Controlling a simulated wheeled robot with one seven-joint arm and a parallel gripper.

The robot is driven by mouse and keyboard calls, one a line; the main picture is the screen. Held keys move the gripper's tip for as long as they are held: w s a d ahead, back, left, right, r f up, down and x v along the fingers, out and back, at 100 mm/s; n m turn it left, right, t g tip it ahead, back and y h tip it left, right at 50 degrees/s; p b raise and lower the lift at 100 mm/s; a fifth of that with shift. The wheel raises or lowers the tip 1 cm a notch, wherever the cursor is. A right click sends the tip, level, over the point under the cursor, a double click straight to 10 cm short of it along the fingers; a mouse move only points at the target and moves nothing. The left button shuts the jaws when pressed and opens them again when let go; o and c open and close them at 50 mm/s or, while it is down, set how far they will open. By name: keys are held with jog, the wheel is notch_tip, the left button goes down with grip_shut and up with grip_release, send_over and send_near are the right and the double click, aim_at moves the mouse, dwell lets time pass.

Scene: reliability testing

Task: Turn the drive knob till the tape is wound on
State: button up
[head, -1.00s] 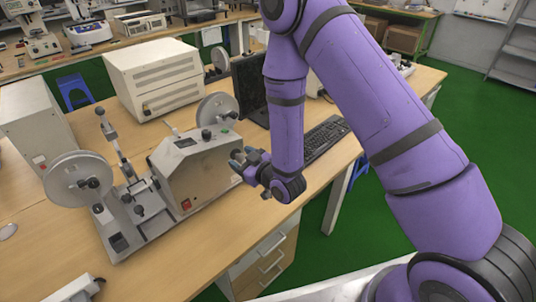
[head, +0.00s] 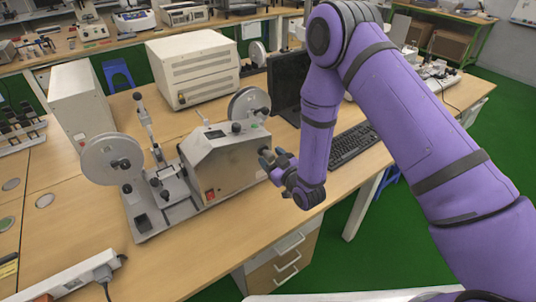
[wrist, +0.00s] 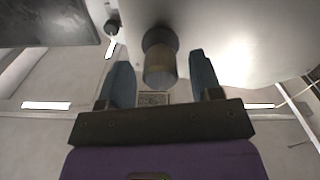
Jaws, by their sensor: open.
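The tape winding machine stands on the wooden bench, with a grey sloped housing (head: 222,163), a left reel (head: 104,166) and a right reel (head: 249,103). In the wrist view a round drive knob with a dark collar and a brownish end (wrist: 160,65) sticks out from the pale housing wall. My gripper (wrist: 162,76) is open, with one blue-grey finger on each side of the knob and a gap showing on both sides. In the head view my gripper (head: 268,160) is at the right end of the housing, and the knob is hard to make out there. I cannot tell how much tape is wound on.
A keyboard (head: 350,146) and dark monitor (head: 287,82) are behind and right of my gripper. A large white box (head: 192,68) stands behind the machine. A power strip (head: 65,280) lies at the bench's front left. The front of the bench is mostly clear.

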jog(key=shift+x, duration=1.2)
jog(key=c, duration=0.9)
jog(key=shift+m, duration=0.3)
